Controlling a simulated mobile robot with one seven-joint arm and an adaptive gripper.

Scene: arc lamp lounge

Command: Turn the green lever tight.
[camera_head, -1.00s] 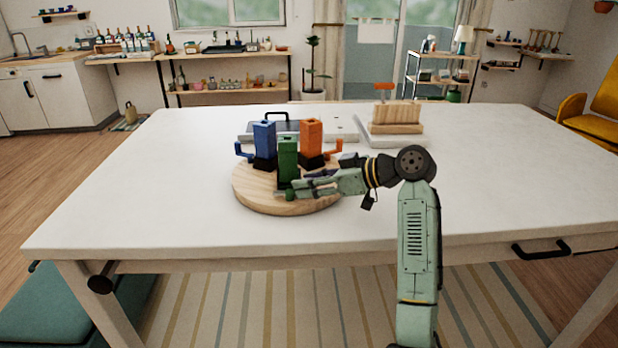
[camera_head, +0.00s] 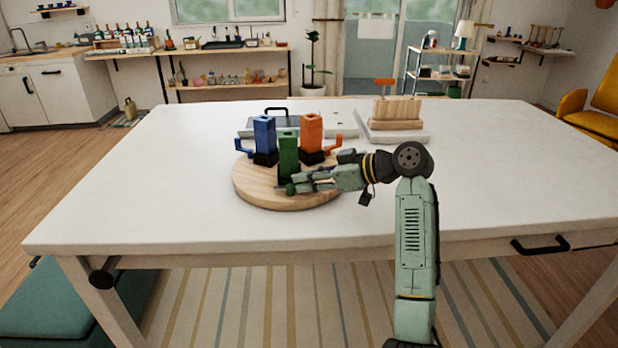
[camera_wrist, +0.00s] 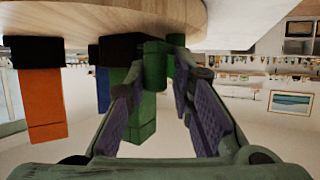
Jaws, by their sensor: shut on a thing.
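A green block-shaped post (camera_head: 288,150) stands upright near the front of a round wooden board (camera_head: 262,194) on the table. Its green lever (camera_wrist: 154,68) shows in the wrist view, where the picture is upside down, between the purple-padded fingers. My gripper (camera_head: 290,188) reaches in from the right, low at the front of the green post, and is shut on the green lever; its fingertips (camera_wrist: 172,75) show in the wrist view. The gripper hides much of the lever in the head view.
A blue post (camera_head: 264,135) with a side lever and an orange post (camera_head: 311,134) with a side lever stand close behind on the board. A grey case (camera_head: 255,129) and a wooden block (camera_head: 397,112) on a white base lie farther back. The table's sides are clear.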

